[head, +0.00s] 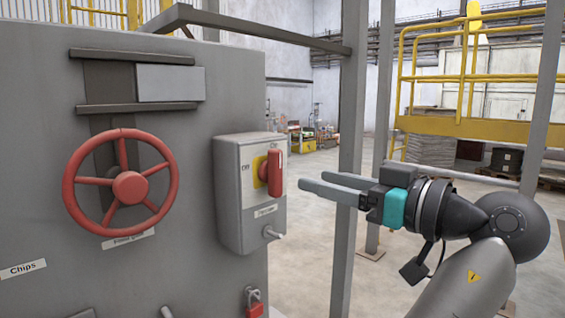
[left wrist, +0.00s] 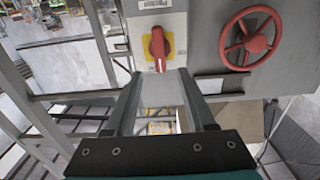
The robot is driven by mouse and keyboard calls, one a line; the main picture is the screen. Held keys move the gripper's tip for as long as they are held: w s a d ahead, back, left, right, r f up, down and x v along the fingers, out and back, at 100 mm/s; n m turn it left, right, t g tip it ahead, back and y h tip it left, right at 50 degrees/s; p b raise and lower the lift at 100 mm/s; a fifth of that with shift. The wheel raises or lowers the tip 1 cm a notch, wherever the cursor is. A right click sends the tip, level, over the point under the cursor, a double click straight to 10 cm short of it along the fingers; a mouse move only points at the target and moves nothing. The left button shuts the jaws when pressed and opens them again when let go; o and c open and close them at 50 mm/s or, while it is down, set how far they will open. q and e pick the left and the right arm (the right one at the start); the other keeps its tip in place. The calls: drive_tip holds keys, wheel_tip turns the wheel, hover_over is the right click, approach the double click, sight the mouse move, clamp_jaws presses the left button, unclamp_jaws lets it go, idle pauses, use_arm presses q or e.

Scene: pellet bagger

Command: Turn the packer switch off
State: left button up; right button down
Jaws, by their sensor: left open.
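The packer switch is a grey box (head: 232,190) on the side of the grey machine, with a small label below its handle. Its red handle (head: 274,172) stands upright on a yellow plate; it also shows in the left wrist view (left wrist: 158,45), close to vertical there. My left gripper (head: 312,181) is open and empty, fingers pointing at the handle from the right. A gap shows between the fingertips and the handle. In the left wrist view the handle lies just beyond and between the fingertips (left wrist: 162,74). My right gripper is not in view.
A red handwheel (head: 129,187) is left of the switch box. A metal stub (head: 272,233) and a red padlock (head: 254,300) are below. A grey post (head: 352,150) stands behind my gripper. Yellow railings (head: 465,80) are at the back right. Open floor lies beyond.

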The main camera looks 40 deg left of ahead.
sight(280, 170)
use_arm(q)
drive_tip(key=a, duration=0.2)
drive_tip(key=a+p, duration=0.1)
drive_tip(key=a, duration=0.2)
drive_tip(key=a+p, duration=0.1)
drive_tip(key=a, duration=0.2)
drive_tip(key=shift+w+r, duration=0.1)
drive_tip(key=shift+w, duration=0.2)
drive_tip(key=shift+a, duration=0.3)
drive_tip(key=shift+w+a, duration=0.1)
drive_tip(key=shift+a, duration=0.15)
drive_tip(key=shift+c, duration=0.3)
clamp_jaws()
